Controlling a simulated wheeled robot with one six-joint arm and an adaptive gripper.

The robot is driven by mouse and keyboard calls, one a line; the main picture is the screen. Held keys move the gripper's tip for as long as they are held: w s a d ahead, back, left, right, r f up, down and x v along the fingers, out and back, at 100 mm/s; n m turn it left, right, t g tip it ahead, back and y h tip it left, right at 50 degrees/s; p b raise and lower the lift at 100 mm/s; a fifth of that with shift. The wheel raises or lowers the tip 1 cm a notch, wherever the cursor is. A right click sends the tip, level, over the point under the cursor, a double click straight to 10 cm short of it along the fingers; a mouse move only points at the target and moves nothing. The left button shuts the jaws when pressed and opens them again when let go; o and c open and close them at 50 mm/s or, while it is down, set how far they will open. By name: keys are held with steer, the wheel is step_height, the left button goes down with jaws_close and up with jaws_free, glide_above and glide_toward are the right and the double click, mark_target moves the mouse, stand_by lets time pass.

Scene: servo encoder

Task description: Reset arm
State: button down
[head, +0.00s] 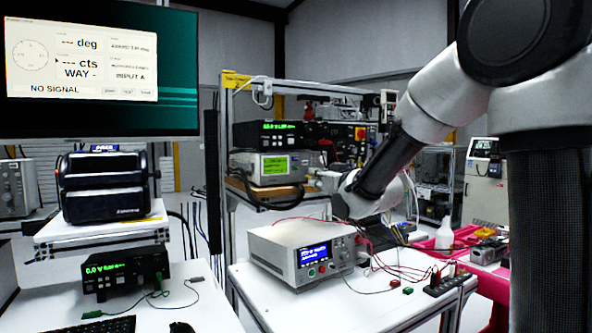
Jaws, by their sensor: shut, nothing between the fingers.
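My arm comes in from the upper right and bends down to the left. My gripper (322,180) is at its end, small and partly hidden by the wrist, above and behind the white bench power supply (305,253). It is shut, with nothing seen held in it. The power supply has a lit blue screen and red leads. The monitor (100,68) at upper left shows "--- deg", "--- cts" and "NO SIGNAL".
The white table (300,305) carries the supply, loose leads, small red and green connectors and a dark power strip (446,283). Racked instruments (268,168) stand behind. A white bottle (445,235) and pink trays are at right. A black printer-like device (105,187) is at left.

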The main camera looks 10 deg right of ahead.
steer(key=shift+f, duration=0.1)
steer(key=s+d+f+m+g+h, duration=0.1)
steer(key=s+d+f+g+h, duration=0.2)
steer(key=f, duration=0.4)
steer(key=s+d+f+g+h, duration=0.15)
steer(key=s+f+g, duration=0.25)
steer(key=f, duration=0.4)
steer(key=s+d+m+g, duration=0.1)
steer(key=s+d+g, duration=0.2)
steer(key=s, duration=1.2)
steer(key=s+d+r+m+g+h, duration=0.1)
steer(key=s+d+g, duration=0.2)
steer(key=s, duration=1.3)
steer(key=shift+s+d+m, duration=0.3)
steer(key=shift+d, duration=1)
steer(key=shift+r, duration=0.1)
